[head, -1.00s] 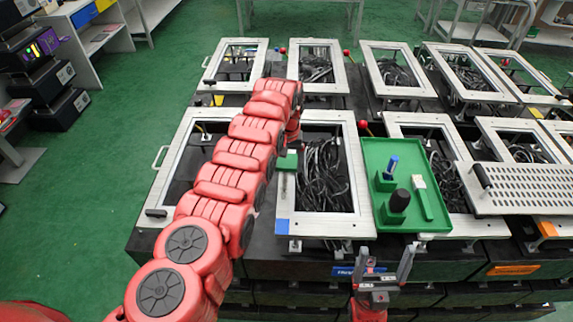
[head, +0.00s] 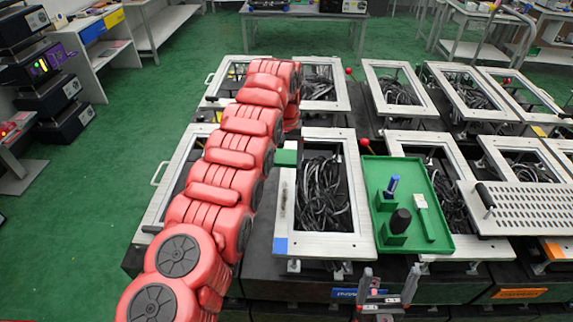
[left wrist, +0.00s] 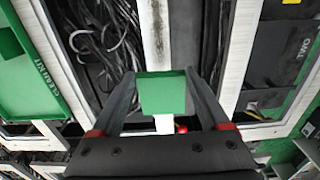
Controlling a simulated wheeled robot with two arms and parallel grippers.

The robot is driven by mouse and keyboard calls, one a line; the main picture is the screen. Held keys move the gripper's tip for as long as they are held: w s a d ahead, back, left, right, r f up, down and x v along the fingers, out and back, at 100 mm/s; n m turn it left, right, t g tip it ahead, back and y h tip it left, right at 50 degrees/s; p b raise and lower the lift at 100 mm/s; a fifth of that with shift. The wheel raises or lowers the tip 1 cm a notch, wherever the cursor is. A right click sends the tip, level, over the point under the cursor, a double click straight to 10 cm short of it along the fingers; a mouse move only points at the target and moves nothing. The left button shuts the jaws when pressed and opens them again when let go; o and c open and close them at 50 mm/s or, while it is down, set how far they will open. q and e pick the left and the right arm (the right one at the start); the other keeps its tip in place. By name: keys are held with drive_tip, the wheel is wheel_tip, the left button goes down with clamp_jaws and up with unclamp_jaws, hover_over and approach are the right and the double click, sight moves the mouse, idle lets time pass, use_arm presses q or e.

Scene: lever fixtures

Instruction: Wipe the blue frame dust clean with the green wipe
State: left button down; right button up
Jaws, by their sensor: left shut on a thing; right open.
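The blue frame is a pale metal frame (head: 325,245) with a blue corner tag (head: 280,245), around a bed of dark cables. A grey dust smudge (head: 284,194) lies on its left rail, and speckled dust (left wrist: 157,30) shows on a rail in the left wrist view. My left gripper (left wrist: 160,88) is shut on the green wipe (left wrist: 162,95). The wipe (head: 286,158) is over the far part of the left rail, beyond the smudge; I cannot tell whether it touches. My arm hides the left gripper in the head view. My right gripper (head: 389,278) is open and empty at the near edge.
A green tray (head: 440,243) with a blue-topped item (head: 392,185), a black knob-like item (head: 400,220) and a pale brush-like item (head: 420,202) lies right of the blue frame. A perforated plate (head: 525,208) is further right. Red-ball levers (head: 365,142) stand between frames.

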use_arm(q)
drive_tip(key=shift+w, duration=0.1)
idle(0.5)
drive_tip(key=shift+f+b, duration=0.3)
drive_tip(key=shift+b, duration=0.35)
drive_tip(key=f+b, duration=0.1)
drive_tip(key=b, duration=0.2)
drive_tip(key=f+b, duration=0.1)
drive_tip(key=b, duration=0.2)
drive_tip(key=shift+s+f+b, duration=0.1)
drive_tip(key=shift+s+b, duration=0.2)
drive_tip(key=shift+s+a, duration=0.1)
drive_tip(key=shift+r, duration=0.2)
